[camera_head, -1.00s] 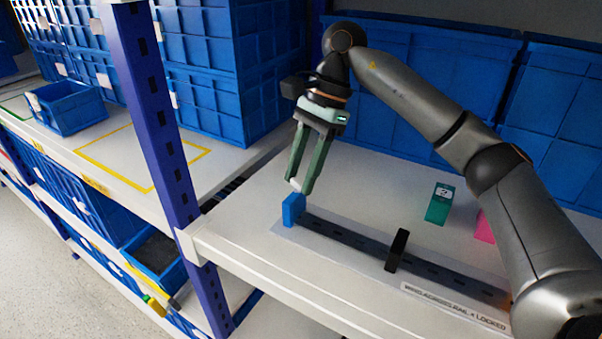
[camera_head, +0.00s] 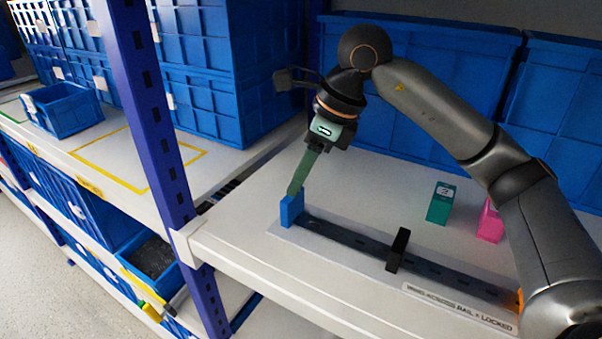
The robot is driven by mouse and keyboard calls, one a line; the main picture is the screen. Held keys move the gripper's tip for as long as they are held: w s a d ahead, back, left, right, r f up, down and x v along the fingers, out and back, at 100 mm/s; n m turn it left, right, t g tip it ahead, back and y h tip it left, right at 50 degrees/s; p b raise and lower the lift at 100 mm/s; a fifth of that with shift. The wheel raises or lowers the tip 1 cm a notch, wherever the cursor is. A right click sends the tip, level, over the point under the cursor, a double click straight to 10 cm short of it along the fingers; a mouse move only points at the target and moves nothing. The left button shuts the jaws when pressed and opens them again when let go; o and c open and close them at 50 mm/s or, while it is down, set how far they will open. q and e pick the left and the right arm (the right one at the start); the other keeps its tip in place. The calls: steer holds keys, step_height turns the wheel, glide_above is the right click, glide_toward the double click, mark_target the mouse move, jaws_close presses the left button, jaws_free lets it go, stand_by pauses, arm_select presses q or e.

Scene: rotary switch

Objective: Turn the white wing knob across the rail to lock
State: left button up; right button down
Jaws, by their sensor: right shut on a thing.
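My right gripper (camera_head: 294,191) points down at the far left end of the rail, just above the blue block (camera_head: 291,210). Its green fingers line up one behind the other in this view and are shut on the white wing knob. The knob itself is hidden behind the fingers now. The dark slotted rail (camera_head: 352,240) lies on a pale plate on the shelf, with a black block (camera_head: 398,250) across it. A label (camera_head: 460,307) in front reads that wing across rail is locked. My left gripper is not in view.
A teal box (camera_head: 441,203) and a pink box (camera_head: 490,221) stand behind the rail. Large blue bins (camera_head: 420,90) line the back. A blue upright post (camera_head: 150,110) rises at the left.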

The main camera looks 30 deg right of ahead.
steer(key=shift+a+m+t+h, duration=0.1)
steer(key=shift+m+t+h, duration=0.35)
steer(key=shift+m, duration=1.15)
steer(key=shift+c, duration=2.2)
jaws_free()
steer(key=v, duration=0.7)
steer(key=shift+r, duration=0.25)
steer(key=shift+s, duration=0.1)
